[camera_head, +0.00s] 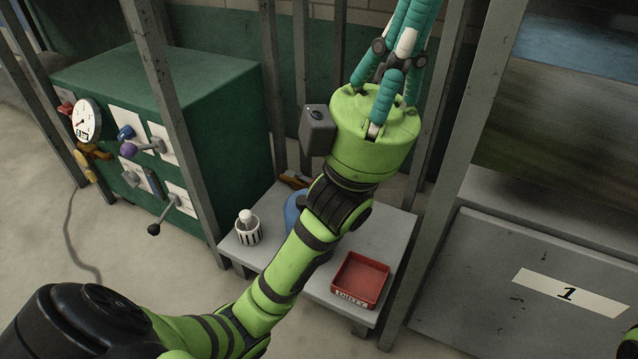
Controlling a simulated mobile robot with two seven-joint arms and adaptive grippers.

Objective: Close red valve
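No red valve can be clearly made out. A small red part (66,108) shows beside the round white gauge (86,120) on the green cabinet at the left; I cannot tell what it is. My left arm comes in from the bottom left, and its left gripper (412,30) is at the top, right of centre, with teal fingers pointing up. The fingertips are cut off by the top edge, so its opening cannot be told. It is well to the right of the cabinet's front. My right gripper is not in view.
The green cabinet (215,125) carries levers and knobs, with a yellow fitting (92,155) under the gauge. Grey posts (175,110) stand around it. A grey low table (250,262) holds a red tray (360,281), a striped cup (248,230) and a partly hidden blue object (292,212).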

